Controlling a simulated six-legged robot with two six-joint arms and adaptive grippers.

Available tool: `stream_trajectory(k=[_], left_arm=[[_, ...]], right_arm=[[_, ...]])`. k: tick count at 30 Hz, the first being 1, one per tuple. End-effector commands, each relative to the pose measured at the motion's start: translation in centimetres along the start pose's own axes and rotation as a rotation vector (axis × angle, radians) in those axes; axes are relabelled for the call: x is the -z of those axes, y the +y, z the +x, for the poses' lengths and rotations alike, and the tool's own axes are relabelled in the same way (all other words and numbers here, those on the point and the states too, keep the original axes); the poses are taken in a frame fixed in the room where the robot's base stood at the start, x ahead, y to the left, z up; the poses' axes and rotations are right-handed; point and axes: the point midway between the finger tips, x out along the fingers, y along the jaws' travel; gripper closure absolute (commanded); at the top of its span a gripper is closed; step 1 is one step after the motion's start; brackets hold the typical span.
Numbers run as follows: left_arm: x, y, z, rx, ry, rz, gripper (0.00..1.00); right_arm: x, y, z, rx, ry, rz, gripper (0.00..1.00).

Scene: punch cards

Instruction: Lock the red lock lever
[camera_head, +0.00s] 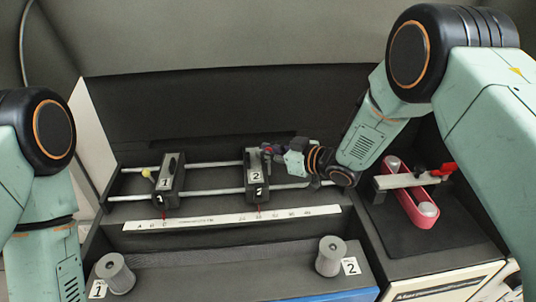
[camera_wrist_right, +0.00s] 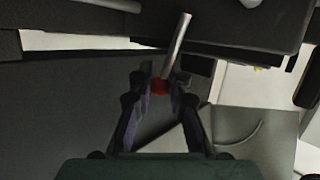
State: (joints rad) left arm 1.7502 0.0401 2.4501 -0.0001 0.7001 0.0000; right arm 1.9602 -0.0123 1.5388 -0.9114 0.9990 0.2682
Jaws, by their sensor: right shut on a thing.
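The red lock lever shows in the right wrist view as a metal rod (camera_wrist_right: 178,45) with a red knob (camera_wrist_right: 160,87) at its near end. My right gripper (camera_wrist_right: 160,80) is shut on the red knob, which sits between its fingertips. In the head view my right gripper (camera_head: 272,150) reaches in from the right beside the black block labelled 2 (camera_head: 257,178). The lever itself is hidden there behind the gripper. My left gripper is out of view; only part of the left arm shows at the left edge.
A black block labelled 1 (camera_head: 168,180) with a yellow-knobbed lever (camera_head: 147,174) sits left on the two rails. A lettered white scale (camera_head: 230,219) runs in front. Two grey knobs (camera_head: 115,273) (camera_head: 330,255) stand nearer. A pink device with a red handle (camera_head: 410,205) stands right.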

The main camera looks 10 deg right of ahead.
Motion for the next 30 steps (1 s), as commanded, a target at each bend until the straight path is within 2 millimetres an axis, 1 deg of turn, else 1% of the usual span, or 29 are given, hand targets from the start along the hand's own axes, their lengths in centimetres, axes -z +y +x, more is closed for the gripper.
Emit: stream_trajectory(k=[1,12,18,28,29,30], left_arm=[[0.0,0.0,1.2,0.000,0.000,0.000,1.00],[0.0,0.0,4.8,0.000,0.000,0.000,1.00],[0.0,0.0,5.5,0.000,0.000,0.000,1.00],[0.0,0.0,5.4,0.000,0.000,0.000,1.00],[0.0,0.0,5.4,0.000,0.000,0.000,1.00],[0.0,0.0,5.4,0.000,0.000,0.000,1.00]], right_arm=[[-0.5,-0.2,0.0,-0.011,0.029,-0.024,1.00],[-0.4,-1.2,-1.2,-0.075,0.199,-0.190,1.00],[-0.2,-1.5,-1.5,-0.092,0.240,-0.233,1.00],[0.0,-1.5,-1.6,-0.094,0.244,-0.237,1.00],[0.0,-1.5,-1.6,-0.094,0.244,-0.237,0.83],[0.0,-1.5,-1.6,-0.094,0.244,-0.237,0.80]])
